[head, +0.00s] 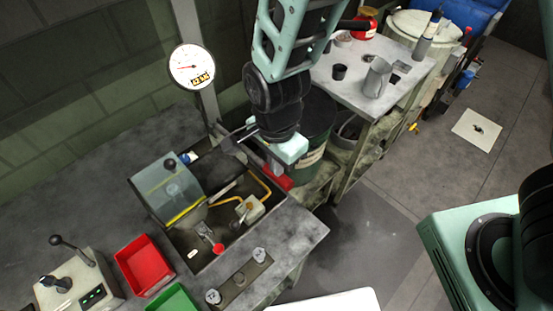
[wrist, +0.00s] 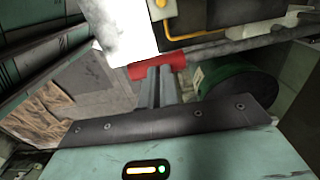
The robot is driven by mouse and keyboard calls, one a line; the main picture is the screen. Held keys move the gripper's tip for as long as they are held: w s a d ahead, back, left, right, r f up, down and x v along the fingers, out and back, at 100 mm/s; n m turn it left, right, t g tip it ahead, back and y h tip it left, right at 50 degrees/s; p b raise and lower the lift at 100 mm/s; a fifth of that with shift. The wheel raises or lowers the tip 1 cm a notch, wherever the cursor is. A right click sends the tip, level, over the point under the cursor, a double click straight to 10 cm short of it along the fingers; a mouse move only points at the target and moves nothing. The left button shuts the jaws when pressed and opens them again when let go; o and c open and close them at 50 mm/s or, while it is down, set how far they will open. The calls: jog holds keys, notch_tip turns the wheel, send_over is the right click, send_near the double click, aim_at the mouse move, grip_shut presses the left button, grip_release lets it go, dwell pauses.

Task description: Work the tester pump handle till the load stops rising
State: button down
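The red grip of what looks like the pump handle (head: 278,181) is just below my gripper (head: 273,165) at the tester's right end. In the wrist view, the red grip (wrist: 144,72) lies crosswise at the tips of my gripper (wrist: 160,70). The two grey fingers are close together and overlap the grip in the picture. Contact cannot be told. The round white load gauge (head: 188,62) stands on a post behind, with a red needle and a yellow readout too small to read.
The tester well (head: 180,240) holds a clear cover (head: 165,190), yellow pipes and a small red-knobbed lever (head: 217,247). A red bin (head: 144,265), green bin (head: 175,300) and control box (head: 80,285) stand left. A dark green drum (head: 318,118) is close behind my gripper.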

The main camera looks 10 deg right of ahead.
jog(key=shift+f+b, duration=1.5)
jog(key=shift+f, duration=1.1)
jog(key=shift+r, duration=0.15)
notch_tip(320, 180, up, 11)
jog(key=p, duration=1.1)
